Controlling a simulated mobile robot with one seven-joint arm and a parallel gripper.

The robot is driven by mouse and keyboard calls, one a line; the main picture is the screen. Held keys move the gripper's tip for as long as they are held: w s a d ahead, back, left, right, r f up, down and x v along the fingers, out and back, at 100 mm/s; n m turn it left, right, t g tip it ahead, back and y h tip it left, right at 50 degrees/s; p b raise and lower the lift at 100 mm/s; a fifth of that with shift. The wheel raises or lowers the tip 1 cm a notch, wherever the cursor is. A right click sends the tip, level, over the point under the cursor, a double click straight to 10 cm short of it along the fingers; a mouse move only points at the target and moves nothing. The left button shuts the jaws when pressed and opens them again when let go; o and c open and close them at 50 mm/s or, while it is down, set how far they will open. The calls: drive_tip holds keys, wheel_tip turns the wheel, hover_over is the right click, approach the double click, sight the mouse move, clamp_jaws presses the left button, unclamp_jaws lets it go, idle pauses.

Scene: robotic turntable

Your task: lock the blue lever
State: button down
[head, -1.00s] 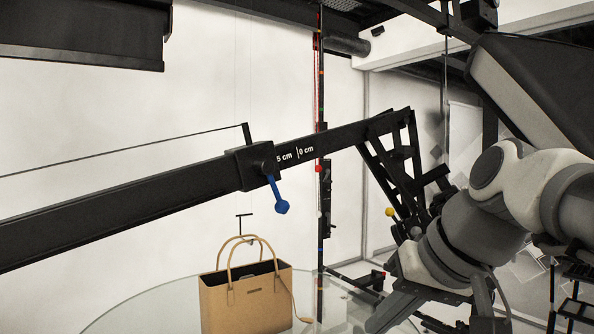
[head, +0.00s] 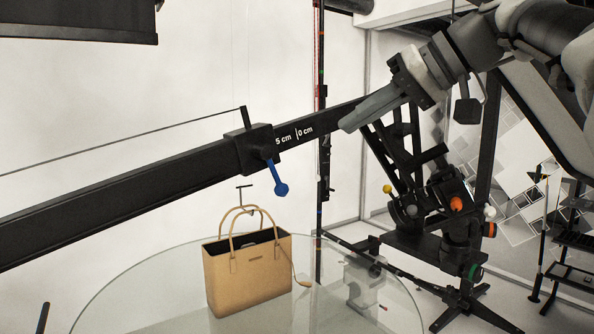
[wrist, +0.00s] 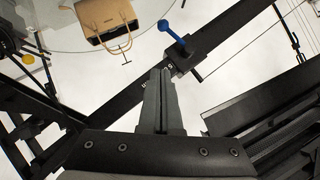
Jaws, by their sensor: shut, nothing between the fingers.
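The blue lever (head: 277,179) hangs down from a black clamp block (head: 252,149) on a long black beam (head: 130,197). The lever tilts slightly, with its knob at the lower end. In the wrist view the blue lever (wrist: 171,32) shows beyond the fingertips, at the top centre. My gripper (head: 350,122) is shut and empty, its fingertips close to the beam by the centimetre marks, right of the clamp block and apart from the lever. In the wrist view my gripper (wrist: 160,75) points towards the clamp block (wrist: 182,56).
A tan handbag (head: 250,272) stands on a round glass table (head: 140,300) below the beam. A thin black cable (head: 120,141) runs from the clamp's post to the left. A black stand (head: 420,190) with coloured knobs is at the right. Space left of the bag is clear.

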sight(272, 171)
drive_tip(key=s+f+x, duration=0.2)
drive_tip(key=x, duration=1.1)
